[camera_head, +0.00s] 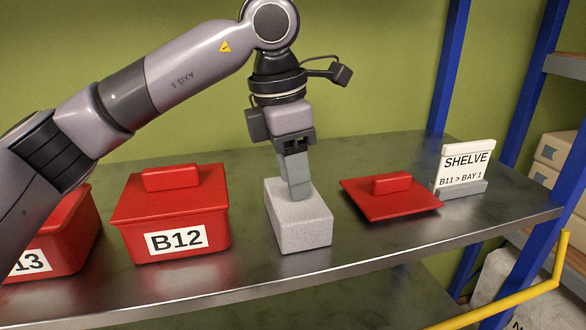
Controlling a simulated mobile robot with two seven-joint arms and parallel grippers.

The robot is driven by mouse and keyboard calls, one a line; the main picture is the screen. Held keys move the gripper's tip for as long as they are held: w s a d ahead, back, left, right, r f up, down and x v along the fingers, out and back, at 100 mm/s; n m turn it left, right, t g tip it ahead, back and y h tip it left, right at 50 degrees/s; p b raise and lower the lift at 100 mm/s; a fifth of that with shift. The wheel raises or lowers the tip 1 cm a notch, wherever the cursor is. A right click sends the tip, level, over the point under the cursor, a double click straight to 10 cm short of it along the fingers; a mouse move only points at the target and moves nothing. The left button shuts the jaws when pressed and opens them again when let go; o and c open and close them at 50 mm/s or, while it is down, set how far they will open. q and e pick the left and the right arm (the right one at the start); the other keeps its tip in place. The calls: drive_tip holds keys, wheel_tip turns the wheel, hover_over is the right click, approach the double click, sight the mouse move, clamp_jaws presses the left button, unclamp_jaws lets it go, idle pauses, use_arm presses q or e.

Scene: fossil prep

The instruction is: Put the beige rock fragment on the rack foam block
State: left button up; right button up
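A pale grey, speckled block (303,232), which looks like the rack foam block, stands on the metal shelf between a red bin and a red lid. My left gripper (300,190) points straight down over it, with its grey fingertips at or just above the block's top face. The fingers line up one behind the other from this side, so the gap between them is hidden. I see no beige rock fragment; any piece between the fingers is hidden. My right gripper is out of view.
A red lidded bin marked B12 (170,220) stands left of the block, with another red bin (62,240) farther left. A red lid (390,203) lies to the right, beside a SHELVE sign (465,165). Blue posts and a yellow rail (510,298) bound the right end.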

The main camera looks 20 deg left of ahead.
use_arm(q)
wheel_tip(320, 180, up, 12)
drive_tip(key=s+a+p, duration=0.1)
drive_tip(key=shift+a+r+p, duration=0.15)
drive_tip(key=shift+a+p, duration=0.1)
drive_tip(key=shift+p, duration=0.15)
idle(0.6)
